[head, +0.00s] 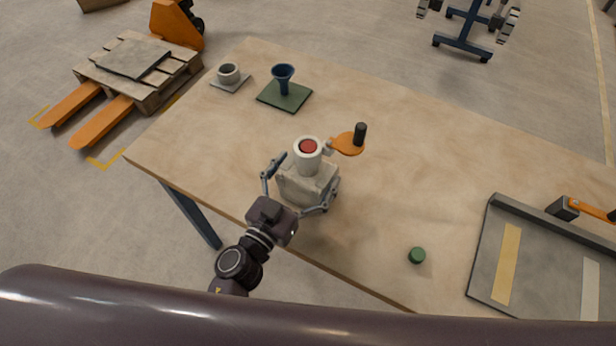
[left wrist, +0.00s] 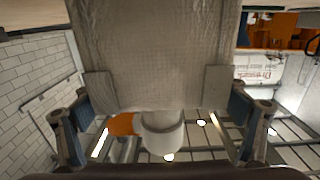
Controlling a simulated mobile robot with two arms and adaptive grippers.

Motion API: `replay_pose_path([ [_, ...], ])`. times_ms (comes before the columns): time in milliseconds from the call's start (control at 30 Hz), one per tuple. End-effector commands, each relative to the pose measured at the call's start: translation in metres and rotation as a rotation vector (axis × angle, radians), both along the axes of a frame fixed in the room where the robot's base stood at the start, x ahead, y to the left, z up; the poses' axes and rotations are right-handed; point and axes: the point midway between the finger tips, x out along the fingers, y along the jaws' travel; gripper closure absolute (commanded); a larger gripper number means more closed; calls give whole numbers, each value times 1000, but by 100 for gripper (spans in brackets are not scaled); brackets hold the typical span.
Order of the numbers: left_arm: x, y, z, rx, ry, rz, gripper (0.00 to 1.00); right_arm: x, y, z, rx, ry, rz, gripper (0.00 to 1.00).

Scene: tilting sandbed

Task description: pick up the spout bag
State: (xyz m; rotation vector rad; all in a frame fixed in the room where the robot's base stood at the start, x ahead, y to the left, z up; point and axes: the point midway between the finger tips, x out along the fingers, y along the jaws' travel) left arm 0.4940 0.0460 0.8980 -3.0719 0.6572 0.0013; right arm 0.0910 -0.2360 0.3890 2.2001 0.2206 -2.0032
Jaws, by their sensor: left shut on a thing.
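The spout bag (head: 305,187) is a pale grey, boxy bag with a white spout (head: 307,158) on top and red inside the spout's mouth. An orange lever (head: 347,145) with a black knob sticks out from the spout to the right. My left gripper (head: 303,183) is shut on the bag, with one finger on each side. In the left wrist view the bag (left wrist: 155,55) fills the middle between the two pads, with the white spout (left wrist: 162,135) below it. The bag's underside is hidden, so I cannot tell whether it touches the table. My right gripper is not in view.
The wooden table (head: 420,170) has wide clear space right of the bag. A blue funnel (head: 284,78) on a green plate (head: 297,99) and a grey cup (head: 229,72) stand behind. A green cap (head: 417,255) lies at the front. A grey tray (head: 540,260) is at right.

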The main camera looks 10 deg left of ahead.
Motion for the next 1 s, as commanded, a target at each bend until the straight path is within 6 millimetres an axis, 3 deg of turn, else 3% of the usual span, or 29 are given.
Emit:
replay_pose_path([
  [333,1,0,5,-1,-5,-1,55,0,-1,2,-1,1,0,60],
  [533,1,0,22,0,-7,-3,55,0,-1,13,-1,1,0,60],
  [667,0,0,46,1,-8,-4,55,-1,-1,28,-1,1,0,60],
  [1000,0,-1,135,2,-8,-6,55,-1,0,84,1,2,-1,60],
])
